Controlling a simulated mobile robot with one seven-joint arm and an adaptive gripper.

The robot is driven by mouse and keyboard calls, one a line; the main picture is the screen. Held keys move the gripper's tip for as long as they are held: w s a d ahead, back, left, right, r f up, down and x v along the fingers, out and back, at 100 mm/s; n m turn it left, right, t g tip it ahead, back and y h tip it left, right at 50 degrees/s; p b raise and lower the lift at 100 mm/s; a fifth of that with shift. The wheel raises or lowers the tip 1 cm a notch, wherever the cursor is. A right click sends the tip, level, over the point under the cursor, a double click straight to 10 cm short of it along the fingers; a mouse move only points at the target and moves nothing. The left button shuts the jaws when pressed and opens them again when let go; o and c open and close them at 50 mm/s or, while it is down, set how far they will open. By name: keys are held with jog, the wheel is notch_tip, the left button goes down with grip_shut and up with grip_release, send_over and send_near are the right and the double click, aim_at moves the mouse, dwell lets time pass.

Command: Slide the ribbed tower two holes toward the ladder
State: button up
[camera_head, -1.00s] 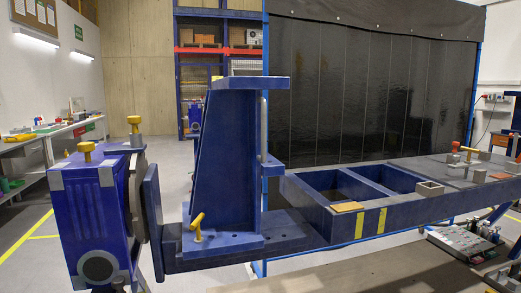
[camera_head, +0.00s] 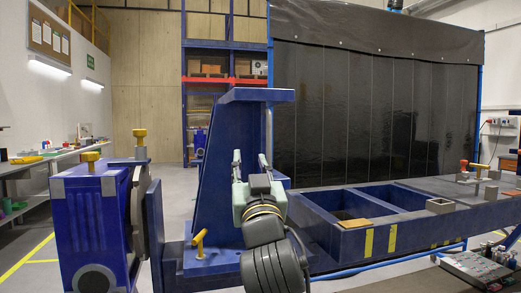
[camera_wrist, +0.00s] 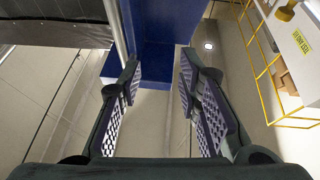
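The ribbed tower (camera_head: 225,170) is a dark blue upright with a sloped left side and a flat top plate. It stands on the blue base arm (camera_head: 172,262) of the jig, with a yellow-handled pin (camera_head: 199,243) at its foot. The ladder-like blue frame (camera_head: 395,232), with two rectangular openings, lies to the right. My gripper (camera_head: 250,168) is in front of the tower, pointing up, and hides its lower right part. In the wrist view, my gripper (camera_wrist: 160,68) has its fingers apart with nothing between the pads; the blue tower (camera_wrist: 157,65) shows beyond them.
A blue rotary unit (camera_head: 95,225) with a yellow knob stands at the left. An orange plate (camera_head: 355,224) and a grey square tube (camera_head: 439,205) lie on the frame. A control box (camera_head: 480,268) is at lower right. Yellow rails (camera_wrist: 262,70) show in the wrist view.

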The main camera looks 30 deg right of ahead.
aim_at(269, 145)
jog(key=s+d+m+g+h, duration=0.1)
jog(key=s+d+h, duration=0.1)
jog(key=d, duration=0.2)
jog(key=p+x, duration=0.1)
jog(key=x, duration=0.3)
jog(key=p+x, duration=0.2)
jog(key=x, duration=0.3)
jog(key=shift+d+f, duration=0.1)
jog(key=shift+f, duration=0.15)
jog(key=shift+x, duration=0.85)
jog(key=shift+f, duration=0.15)
grip_shut()
